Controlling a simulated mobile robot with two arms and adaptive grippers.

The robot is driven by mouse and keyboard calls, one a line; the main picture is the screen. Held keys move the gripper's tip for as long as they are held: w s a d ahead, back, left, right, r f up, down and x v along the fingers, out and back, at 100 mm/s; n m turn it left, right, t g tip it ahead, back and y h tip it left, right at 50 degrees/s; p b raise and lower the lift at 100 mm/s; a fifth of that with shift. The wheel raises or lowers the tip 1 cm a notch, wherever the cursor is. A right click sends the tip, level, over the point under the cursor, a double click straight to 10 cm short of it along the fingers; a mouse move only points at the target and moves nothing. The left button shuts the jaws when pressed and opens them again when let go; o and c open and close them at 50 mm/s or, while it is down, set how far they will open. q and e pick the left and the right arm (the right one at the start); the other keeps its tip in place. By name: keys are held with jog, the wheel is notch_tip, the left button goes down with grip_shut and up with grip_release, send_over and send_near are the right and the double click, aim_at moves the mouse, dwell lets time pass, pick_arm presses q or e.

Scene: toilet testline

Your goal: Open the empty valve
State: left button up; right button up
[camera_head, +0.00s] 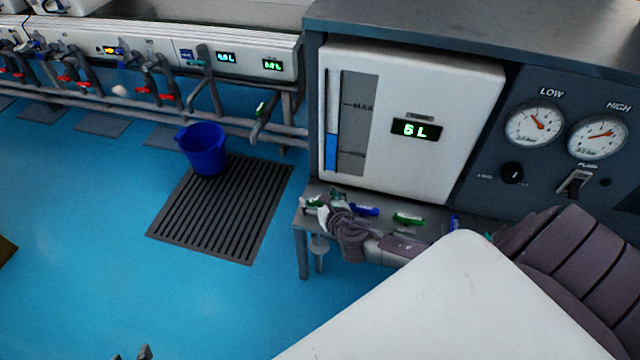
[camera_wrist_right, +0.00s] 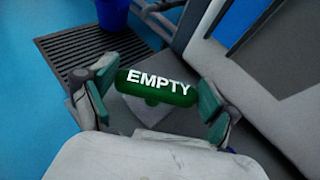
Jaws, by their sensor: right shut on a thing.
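The empty valve (camera_wrist_right: 157,87) has a green rounded handle marked EMPTY, lying between the two fingers of my right gripper (camera_wrist_right: 156,82) in the right wrist view. The handle spans from one finger pad to the other, and the gripper is shut on it. In the head view, my right gripper (camera_head: 324,207) is at the left end of the grey bench, below the white tank panel; a small green part of the empty valve (camera_head: 311,202) shows there. My left gripper (camera_head: 133,354) shows only as dark tips at the bottom edge; its opening is unclear.
Blue (camera_head: 364,210) and green (camera_head: 408,219) handles sit further right along the bench. The white panel (camera_head: 455,120) reads 6 L. Pipes line the back wall.

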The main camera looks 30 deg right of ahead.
pick_arm(q)
jog(key=shift+s+a+f+g, duration=0.2)
jog(key=shift+s+f+g, duration=0.15)
jog(key=shift+s, duration=0.2)
pick_arm(e)
jog(key=shift+s+f+n+y, duration=0.1)
jog(key=shift+n+y, duration=0.5)
jog(key=shift+y, duration=0.1)
jog(key=o, duration=0.9)
jog(key=d+v, duration=0.1)
jog(key=v, duration=1.1)
jog(key=shift+a, duration=0.45)
